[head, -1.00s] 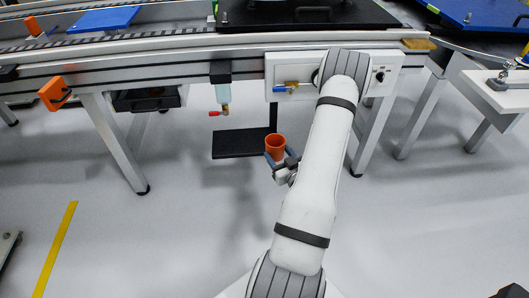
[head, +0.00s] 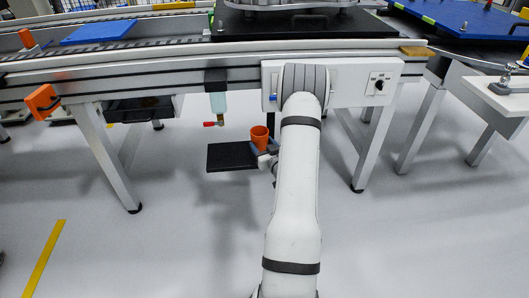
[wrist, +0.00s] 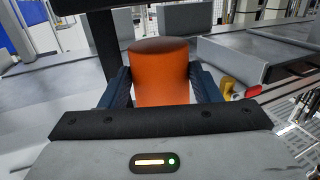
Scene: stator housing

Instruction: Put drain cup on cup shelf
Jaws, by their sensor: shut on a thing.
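The orange drain cup (head: 259,136) is upright in my gripper (head: 264,147), at the right end of the black cup shelf (head: 228,156) in the head view. I cannot tell whether the cup is above the shelf or just beside it. In the wrist view the drain cup (wrist: 160,72) is clasped between the two dark blue fingers of my gripper (wrist: 158,90). The shelf hangs below the conveyor, under a clear container with a red-handled valve (head: 215,115). The cup's base is hidden by the gripper in the head view.
The conveyor frame (head: 130,73) runs across above the shelf. A white control box (head: 375,82) hangs on it to the right, close to my arm. Conveyor legs (head: 108,155) stand at the left and the right (head: 350,150). The floor in front is clear.

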